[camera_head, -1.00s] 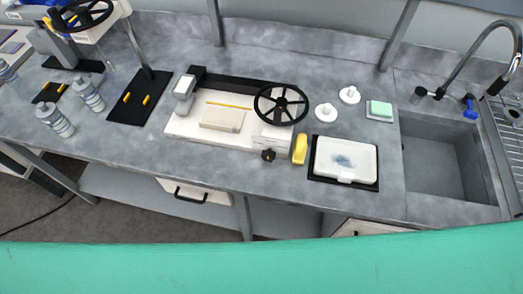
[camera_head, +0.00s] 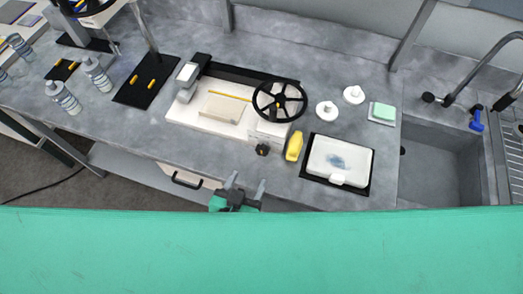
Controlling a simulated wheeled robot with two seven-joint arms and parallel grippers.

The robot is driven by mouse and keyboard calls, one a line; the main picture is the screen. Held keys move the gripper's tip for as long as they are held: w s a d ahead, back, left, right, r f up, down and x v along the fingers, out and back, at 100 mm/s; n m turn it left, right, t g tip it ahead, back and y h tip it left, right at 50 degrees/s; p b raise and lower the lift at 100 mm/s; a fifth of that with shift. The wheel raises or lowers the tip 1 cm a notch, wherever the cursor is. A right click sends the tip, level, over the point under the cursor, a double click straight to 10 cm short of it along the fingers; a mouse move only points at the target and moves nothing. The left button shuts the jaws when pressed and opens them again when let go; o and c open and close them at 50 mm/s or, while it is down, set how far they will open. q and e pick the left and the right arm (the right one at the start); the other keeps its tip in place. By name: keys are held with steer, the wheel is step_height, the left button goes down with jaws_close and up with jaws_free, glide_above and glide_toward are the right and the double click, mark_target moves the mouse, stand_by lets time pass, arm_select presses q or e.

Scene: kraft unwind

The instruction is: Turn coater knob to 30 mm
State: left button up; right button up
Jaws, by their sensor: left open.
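The coater (camera_head: 190,115) is a white machine on the grey bench, with a black spoked handwheel (camera_head: 279,102) on its right side. A small black knob (camera_head: 262,150) sits at its front right corner, below the handwheel. The knob's setting is too small to read. My left gripper (camera_head: 247,184) is open and empty in front of the bench's front edge, below and slightly left of the knob and apart from it. The green band across the bottom hides the rest of that arm. My right gripper is out of view.
A yellow object (camera_head: 294,146) stands close to the right of the knob. Farther right are a white tray (camera_head: 339,161) on a black mat, two white round pieces, a green sponge (camera_head: 383,112) and the sink (camera_head: 440,160). Bottles (camera_head: 64,98) stand at the left.

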mark_target(261, 152)
arm_select(q)
steer(key=p+x, duration=0.3)
steer(key=x, duration=0.9)
steer(key=shift+w+f, duration=0.15)
steer(key=shift+w, duration=0.05)
steer(key=shift+p, duration=0.3)
steer(key=c, duration=1)
